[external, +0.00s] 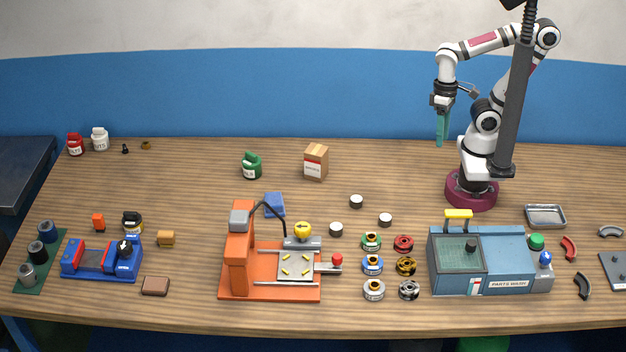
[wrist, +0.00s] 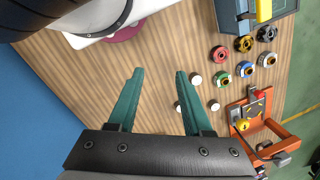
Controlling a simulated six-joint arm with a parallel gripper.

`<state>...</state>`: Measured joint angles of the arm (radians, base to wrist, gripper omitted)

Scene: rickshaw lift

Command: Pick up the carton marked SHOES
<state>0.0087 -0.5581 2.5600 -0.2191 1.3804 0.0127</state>
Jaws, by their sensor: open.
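A brown cardboard carton (external: 315,162) stands upright toward the back middle of the table, with a white and red label on its front; the lettering is too small to read. My gripper (external: 440,143) hangs pointing down in the air, well to the right of the carton and higher than it. In the wrist view its two green fingers (wrist: 160,73) are spread apart with nothing between them. I cannot make out the carton in the wrist view.
A green bottle (external: 251,166) stands left of the carton. Several white-topped discs (external: 356,201) lie to its right front. The orange press (external: 240,255) and blue parts washer (external: 505,262) stand nearer the front. The table between carton and arm is clear.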

